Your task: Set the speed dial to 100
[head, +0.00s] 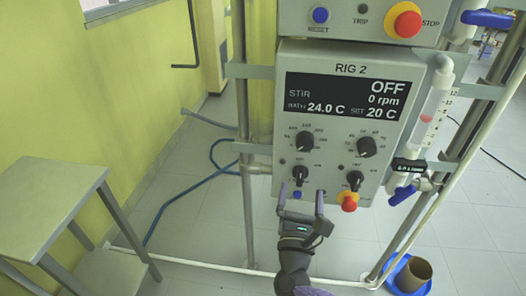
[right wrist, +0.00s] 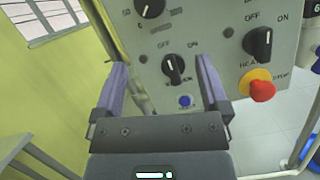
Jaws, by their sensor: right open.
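The RIG 2 panel (head: 345,182) carries two large black dials, the left dial (head: 304,141) and the right dial (head: 366,147). Their names are too small to read, so I cannot tell by label which is the speed dial. The display (head: 346,98) reads OFF, 0 rpm. Below sit the left switch (head: 300,174) and right switch (head: 355,180). My right gripper (head: 301,198) is open and empty, below the left dial. In the right wrist view, its fingers flank the left switch (right wrist: 174,68), with the left dial (right wrist: 150,8) at the top edge. My left gripper is not in view.
A small blue button (right wrist: 185,101) lies below the left switch. A red knob on yellow (head: 349,202) is to the right of my gripper. A glass tube (head: 433,105) stands at the panel's right. A metal table (head: 40,205) is at the left.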

